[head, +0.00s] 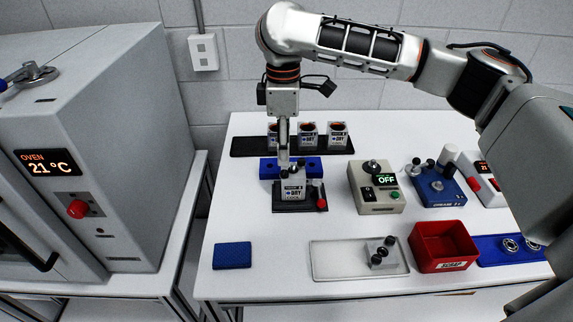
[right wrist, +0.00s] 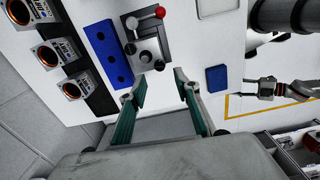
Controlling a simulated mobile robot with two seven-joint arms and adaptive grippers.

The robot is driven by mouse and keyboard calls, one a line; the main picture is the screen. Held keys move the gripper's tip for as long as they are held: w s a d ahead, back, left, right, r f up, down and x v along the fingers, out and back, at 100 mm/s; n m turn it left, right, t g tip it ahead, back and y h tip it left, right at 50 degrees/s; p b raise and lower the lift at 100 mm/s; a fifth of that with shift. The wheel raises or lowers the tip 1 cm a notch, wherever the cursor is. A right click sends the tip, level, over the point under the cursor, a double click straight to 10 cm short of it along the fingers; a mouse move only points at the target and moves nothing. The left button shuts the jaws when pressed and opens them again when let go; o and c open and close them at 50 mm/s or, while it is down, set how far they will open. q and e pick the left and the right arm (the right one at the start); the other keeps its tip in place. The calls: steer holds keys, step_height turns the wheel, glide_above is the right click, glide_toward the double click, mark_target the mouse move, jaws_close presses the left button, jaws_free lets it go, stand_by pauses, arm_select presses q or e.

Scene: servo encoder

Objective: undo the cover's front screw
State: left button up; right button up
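A blue block (head: 310,170) stands behind the unit, and a black rack (head: 250,147) with several units behind that. A grey OFF box (head: 377,200), red bin (head: 440,250), pale tray (head: 335,262) and blue pad (head: 232,256) surround it.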

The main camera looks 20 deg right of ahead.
mark_target(284, 172)
step_height(284, 172, down, 6)
steer(key=shift+r, duration=0.1)
steer(key=shift+c, duration=0.4)
jaws_close()
